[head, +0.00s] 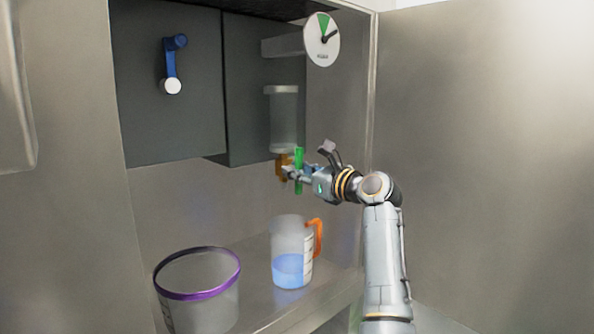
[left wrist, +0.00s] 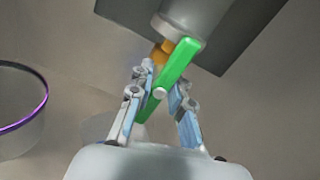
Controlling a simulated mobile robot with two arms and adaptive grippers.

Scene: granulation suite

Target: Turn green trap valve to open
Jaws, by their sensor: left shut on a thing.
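The green trap valve handle (head: 299,180) stands roughly upright in the head view, on a brass valve body (head: 282,165) under a clear cylinder (head: 284,118). My left gripper (head: 291,173) is at the handle, shut on it. In the left wrist view, the green handle (left wrist: 178,68) runs slantwise between the two fingers of my left gripper (left wrist: 163,84), with a pale round hub on it. The brass body (left wrist: 160,52) shows just behind. My right gripper is in neither view.
A clear jug (head: 292,245) with blue liquid and an orange handle stands on the shelf below the valve. A purple-rimmed bucket (head: 196,296) stands left of it. A blue crank (head: 171,65) is on the dark cabinet, and a dial (head: 321,40) is above.

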